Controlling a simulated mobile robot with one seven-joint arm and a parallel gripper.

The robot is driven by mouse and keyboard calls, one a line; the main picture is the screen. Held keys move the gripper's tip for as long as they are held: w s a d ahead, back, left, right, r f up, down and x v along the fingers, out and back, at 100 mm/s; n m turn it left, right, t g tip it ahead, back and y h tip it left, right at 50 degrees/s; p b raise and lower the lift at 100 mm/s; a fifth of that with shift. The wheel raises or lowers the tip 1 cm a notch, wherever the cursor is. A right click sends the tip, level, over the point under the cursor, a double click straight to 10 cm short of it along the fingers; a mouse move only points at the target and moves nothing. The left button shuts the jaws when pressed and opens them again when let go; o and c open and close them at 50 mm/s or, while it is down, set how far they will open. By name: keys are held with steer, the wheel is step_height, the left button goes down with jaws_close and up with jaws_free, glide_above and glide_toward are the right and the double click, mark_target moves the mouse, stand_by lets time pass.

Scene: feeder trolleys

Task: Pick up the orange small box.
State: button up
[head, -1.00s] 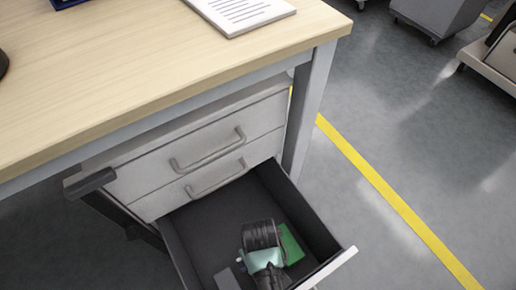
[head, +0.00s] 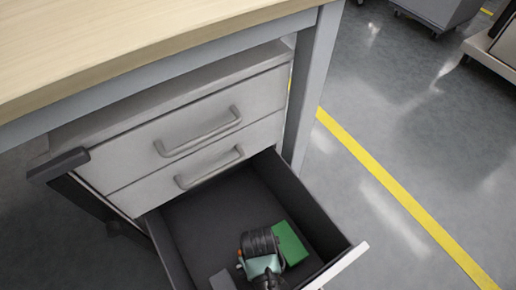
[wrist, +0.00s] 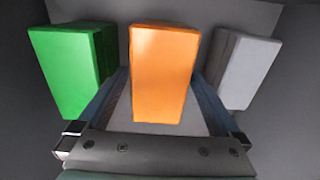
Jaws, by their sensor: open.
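The orange small box (wrist: 164,70) stands in the middle of the wrist view, between a green box and a grey box. My gripper (wrist: 160,98) is open, with one finger on each side of the orange box. I cannot tell whether the fingers touch it. In the head view my arm's end is over the open drawer (head: 190,225), and it hides the fingers and most or all of the orange box.
The green box (wrist: 75,65) is close on the left and also shows in the head view (head: 290,243). The grey box (wrist: 247,72) is close on the right. Dark drawer walls surround them. A wooden tabletop (head: 130,50) overhangs the drawer cabinet (head: 130,180).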

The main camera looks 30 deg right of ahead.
steer(key=shift+c, duration=0.2)
steer(key=c, duration=1.4)
steer(key=shift+r, duration=0.1)
steer(key=shift+c, duration=0.6)
steer(key=shift+r, duration=0.1)
